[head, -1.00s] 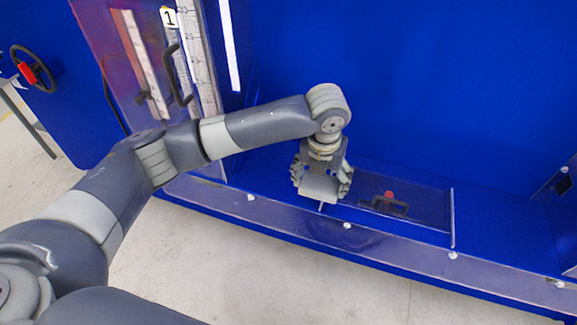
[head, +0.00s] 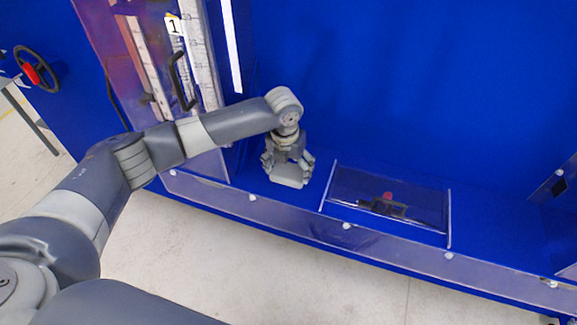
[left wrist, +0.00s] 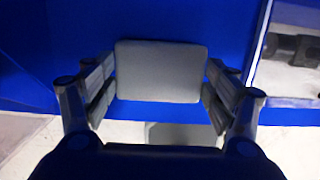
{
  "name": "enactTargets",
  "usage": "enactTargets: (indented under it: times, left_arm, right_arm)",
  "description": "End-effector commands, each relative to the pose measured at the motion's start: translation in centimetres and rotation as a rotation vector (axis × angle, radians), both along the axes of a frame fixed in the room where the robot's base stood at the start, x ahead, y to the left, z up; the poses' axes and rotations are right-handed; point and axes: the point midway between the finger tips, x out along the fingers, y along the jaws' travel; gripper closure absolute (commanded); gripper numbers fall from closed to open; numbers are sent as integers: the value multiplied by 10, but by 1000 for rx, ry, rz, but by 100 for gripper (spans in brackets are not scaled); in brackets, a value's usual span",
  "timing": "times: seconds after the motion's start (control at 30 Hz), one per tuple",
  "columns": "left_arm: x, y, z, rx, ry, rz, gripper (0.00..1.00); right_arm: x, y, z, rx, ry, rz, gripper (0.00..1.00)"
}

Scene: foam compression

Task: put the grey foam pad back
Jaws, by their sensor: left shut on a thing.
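The grey foam pad (head: 289,176) is a flat rounded block at the tips of my left gripper (head: 288,164) in the head view. In the left wrist view the pad (left wrist: 160,70) sits between the two fingers of my left gripper (left wrist: 160,82), which are shut on its left and right sides. The pad is over the blue floor of the cabinet, left of the clear-walled compartment (head: 336,185). I cannot tell whether it touches the floor. My right gripper is not in view.
A dark object with a red knob (head: 387,204) is inside the clear-walled compartment. A low clear front strip (head: 300,213) runs along the cabinet's edge. A clear door with a black handle (head: 182,80) stands at the left. Blue floor right of the compartment is bare.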

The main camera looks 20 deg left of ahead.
Motion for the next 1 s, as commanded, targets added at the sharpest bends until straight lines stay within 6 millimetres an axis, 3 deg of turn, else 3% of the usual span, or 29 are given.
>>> enactTargets:
  times: [0.2,0.23,0.3,0.77,1.0]
  left_arm:
    - [0,0,-3,0,1,0,40]
    - [0,0,-2,0,0,0,15]
    - [0,0,-2,0,0,0,1]
    - [0,0,1,0,-1,0,1]
    - [-4,0,36,-1,-5,-1,1]
  right_arm:
    - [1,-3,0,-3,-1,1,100]
    - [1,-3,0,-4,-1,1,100]
    - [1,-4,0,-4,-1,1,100]
    - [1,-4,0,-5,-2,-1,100]
    - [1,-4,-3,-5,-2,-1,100]
